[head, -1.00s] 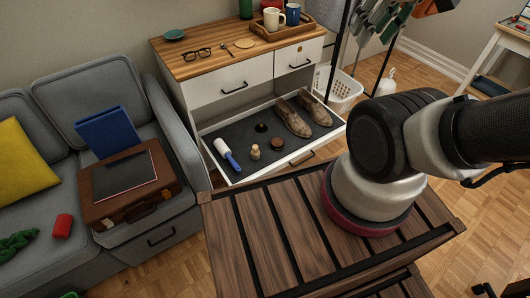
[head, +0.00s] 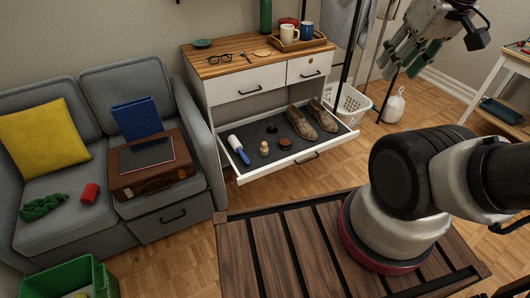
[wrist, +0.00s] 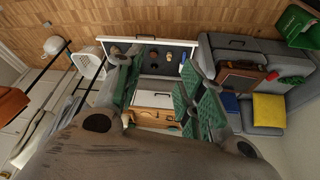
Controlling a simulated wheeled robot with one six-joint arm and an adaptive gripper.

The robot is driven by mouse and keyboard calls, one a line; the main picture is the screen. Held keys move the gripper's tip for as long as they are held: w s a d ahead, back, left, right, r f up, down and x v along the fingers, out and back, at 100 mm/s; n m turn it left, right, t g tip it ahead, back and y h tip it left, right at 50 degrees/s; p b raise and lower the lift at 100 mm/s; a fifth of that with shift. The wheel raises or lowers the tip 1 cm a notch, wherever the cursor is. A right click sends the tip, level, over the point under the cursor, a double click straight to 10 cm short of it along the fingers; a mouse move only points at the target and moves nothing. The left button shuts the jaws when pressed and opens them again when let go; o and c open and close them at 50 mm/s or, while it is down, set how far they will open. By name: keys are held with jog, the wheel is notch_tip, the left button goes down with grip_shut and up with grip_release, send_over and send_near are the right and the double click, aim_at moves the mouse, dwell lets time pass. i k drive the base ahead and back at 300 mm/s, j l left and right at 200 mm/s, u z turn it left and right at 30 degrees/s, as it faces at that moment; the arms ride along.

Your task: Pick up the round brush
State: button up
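The open drawer (head: 240,177) has a dark lining and holds several small things. A small pale wooden piece with a rounded head (head: 264,148) stands near its front. A low brown round piece (head: 285,143) lies to its right, and a small dark round piece (head: 272,129) lies behind. I cannot tell for sure which of these is the round brush. My gripper (head: 405,62) is high at the upper right, well away from the drawer. In the wrist view its green-padded fingers (wrist: 160,95) are spread apart with nothing between them.
A lint roller (head: 239,149) and brown shoes (head: 312,119) share the drawer. The cabinet top (head: 225,67) holds glasses and a tray with mugs. A slatted wooden table (head: 270,250) stands in front. A grey sofa (head: 60,235) is left; a clothes rack (head: 352,50) is right.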

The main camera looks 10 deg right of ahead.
aim_at(264, 149)
jog(key=i+u, duration=0.45)
jog(key=i, duration=0.5)
